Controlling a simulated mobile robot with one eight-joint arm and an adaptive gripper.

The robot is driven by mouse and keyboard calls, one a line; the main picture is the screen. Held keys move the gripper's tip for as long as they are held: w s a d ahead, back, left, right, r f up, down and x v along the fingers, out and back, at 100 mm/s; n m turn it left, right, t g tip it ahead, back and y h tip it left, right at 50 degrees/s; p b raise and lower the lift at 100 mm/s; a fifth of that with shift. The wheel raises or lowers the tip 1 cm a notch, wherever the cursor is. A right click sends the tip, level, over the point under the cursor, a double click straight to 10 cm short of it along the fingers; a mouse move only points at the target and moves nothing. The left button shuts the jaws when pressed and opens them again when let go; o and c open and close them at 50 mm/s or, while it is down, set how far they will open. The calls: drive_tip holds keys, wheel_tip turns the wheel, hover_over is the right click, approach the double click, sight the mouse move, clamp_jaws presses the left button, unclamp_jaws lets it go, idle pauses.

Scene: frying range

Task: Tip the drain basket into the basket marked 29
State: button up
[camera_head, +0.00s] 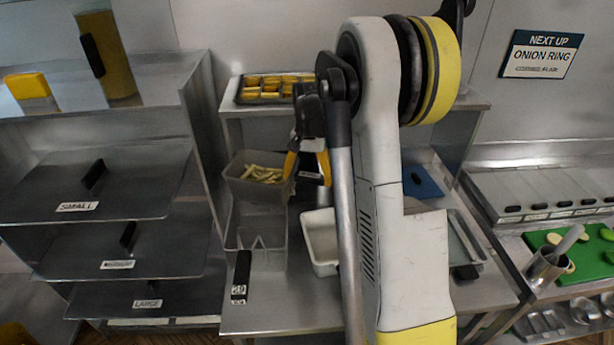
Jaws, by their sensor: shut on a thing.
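The drain basket (236,187) is a grey open container with pale yellow fries (262,174) inside. It is roughly upright, just behind or above the basket marked 29 in the picture. My gripper (307,168), with orange fingers, is at its right side, shut on it, apparently by its handle; the exact contact is partly hidden. The basket marked 29 (270,261) is a grey see-through container on the steel counter. Its black handle with the 29 label (239,290) points to the front. I see no fries in it.
A white tub (318,240) stands right of the basket marked 29, partly behind my arm. A dark tray of yellow food (268,88) sits on the shelf behind. Steel shelves (90,180) stand left. A green board (590,250) lies far right.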

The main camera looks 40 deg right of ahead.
drive_tip(key=shift+a+f+t+h, duration=0.15)
drive_tip(key=shift+t+h, duration=0.15)
drive_tip(key=shift+w+r+t+h+p, duration=0.1)
drive_tip(key=shift+r+t+h+p, duration=0.3)
drive_tip(key=shift+h+p, duration=0.15)
drive_tip(key=shift+a+r+t+h, duration=0.15)
drive_tip(key=shift+r+t+h, duration=0.35)
drive_tip(key=shift+h, duration=0.45)
drive_tip(key=shift+s+a+f+t+h+b, duration=0.1)
drive_tip(key=shift+s+a+t+h+b, duration=0.25)
drive_tip(key=shift+t+h+b, duration=0.3)
drive_tip(key=t+h+b, duration=0.2)
drive_tip(key=h+b, duration=0.1)
drive_tip(key=shift+s+a+f, duration=0.1)
drive_tip(key=shift+f, duration=0.1)
drive_tip(key=s+a+f+t+h+b, duration=0.1)
drive_tip(key=h+b, duration=0.1)
drive_tip(key=b, duration=0.4)
drive_tip(key=a+f+t+h+b, duration=0.1)
drive_tip(key=t+h+b, duration=0.1)
drive_tip(key=b, duration=0.4)
drive_tip(key=s+a+f+t+h+b, duration=0.1)
drive_tip(key=t+h+b, duration=0.1)
drive_tip(key=b, duration=0.5)
drive_tip(key=shift+s+a+h, duration=0.25)
drive_tip(key=shift+s+h, duration=0.1)
drive_tip(key=shift+h, duration=0.2)
drive_tip(key=shift+r, duration=0.1)
